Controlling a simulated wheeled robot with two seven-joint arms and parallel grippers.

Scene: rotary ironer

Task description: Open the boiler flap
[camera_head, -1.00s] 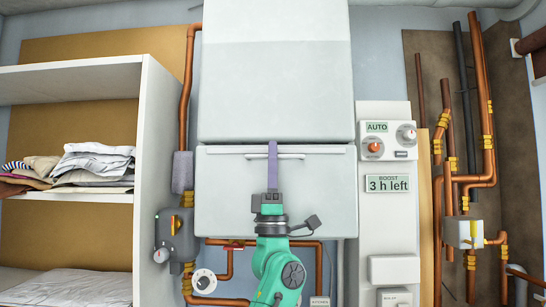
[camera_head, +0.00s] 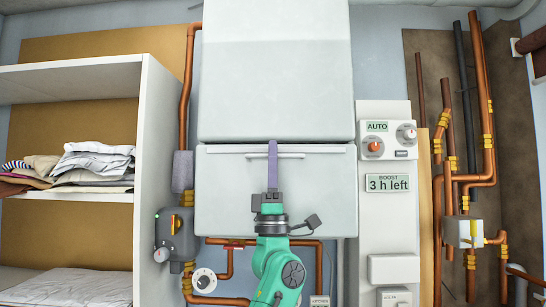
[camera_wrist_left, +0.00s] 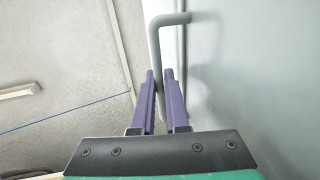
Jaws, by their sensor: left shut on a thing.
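The boiler (camera_head: 275,70) is a large white box on the wall. Its lower front panel, the flap (camera_head: 225,200), has a thin horizontal bar handle (camera_head: 292,156) along its top edge. My left gripper (camera_head: 272,148), with purple fingers, is at the middle of the handle. In the left wrist view the gripper (camera_wrist_left: 163,80) has its fingers on either side of the grey handle bar (camera_wrist_left: 154,50), shut on it. The flap looks closed, flush below the upper boiler body. My right gripper is in neither view.
A control panel with dials and a "3 h left" display (camera_head: 388,184) stands right of the boiler. Copper pipes (camera_head: 480,120) run at the far right. A shelf with folded clothes (camera_head: 90,165) stands left. Pipes and a grey valve box (camera_head: 178,235) sit below left of the flap.

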